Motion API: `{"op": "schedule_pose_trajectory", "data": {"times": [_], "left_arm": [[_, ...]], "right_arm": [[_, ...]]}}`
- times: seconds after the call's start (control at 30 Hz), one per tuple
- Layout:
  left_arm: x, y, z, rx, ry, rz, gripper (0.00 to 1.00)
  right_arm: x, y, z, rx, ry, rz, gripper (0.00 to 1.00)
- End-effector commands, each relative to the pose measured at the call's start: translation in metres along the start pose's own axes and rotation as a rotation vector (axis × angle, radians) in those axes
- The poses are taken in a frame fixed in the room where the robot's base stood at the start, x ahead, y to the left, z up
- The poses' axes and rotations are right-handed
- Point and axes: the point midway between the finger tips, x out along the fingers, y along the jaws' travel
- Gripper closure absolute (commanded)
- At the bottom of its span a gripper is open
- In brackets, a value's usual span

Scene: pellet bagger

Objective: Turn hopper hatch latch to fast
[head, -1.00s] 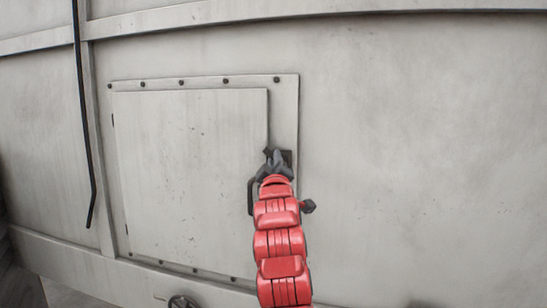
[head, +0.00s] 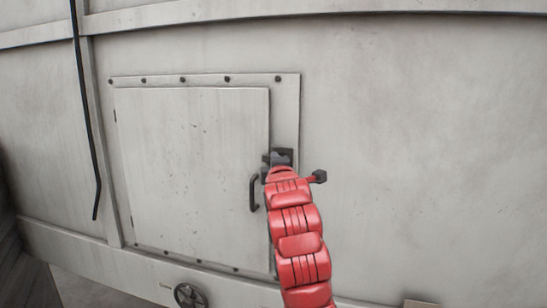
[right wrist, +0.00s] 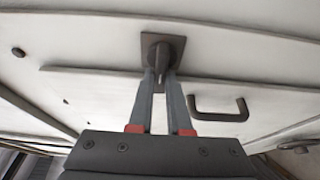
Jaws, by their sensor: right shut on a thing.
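The hopper hatch (head: 190,165) is a pale grey panel in a bolted frame, and it lies flush in the hopper wall. The latch (head: 282,153) is dark and sits at the hatch's right edge; my right arm partly hides it. In the right wrist view the latch (right wrist: 162,48) is a dark square plate with a round hub and a short lever pointing toward me. My right gripper (right wrist: 161,80) is shut on this lever, one finger on each side. In the head view the gripper (head: 278,160) is at the latch, its fingertips mostly hidden. My left gripper is not in view.
A dark pull handle (head: 254,193) is on the hatch just left of my right arm; it also shows in the right wrist view (right wrist: 220,110). A handwheel (head: 188,296) is below the hatch. A black rod (head: 85,110) hangs at left. The wall right of the hatch is bare.

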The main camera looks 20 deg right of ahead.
Motion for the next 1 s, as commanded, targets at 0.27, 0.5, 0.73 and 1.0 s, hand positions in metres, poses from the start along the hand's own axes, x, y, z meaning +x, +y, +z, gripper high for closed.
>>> {"op": "schedule_pose_trajectory", "data": {"times": [0.27,0.5,0.73,1.0], "left_arm": [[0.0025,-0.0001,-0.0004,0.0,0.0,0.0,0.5],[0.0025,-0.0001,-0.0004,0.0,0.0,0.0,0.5],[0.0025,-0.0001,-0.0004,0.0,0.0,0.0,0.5],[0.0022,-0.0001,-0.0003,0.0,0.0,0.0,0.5]], "right_arm": [[0.0003,0.0009,0.0061,-0.022,-0.013,-0.006,1.0],[0.0001,0.002,0.0064,-0.021,-0.014,-0.003,1.0],[0.0002,0.0015,0.006,-0.021,-0.013,-0.004,0.54],[0.0004,0.0,0.0049,-0.02,-0.011,-0.007,0.54]]}}
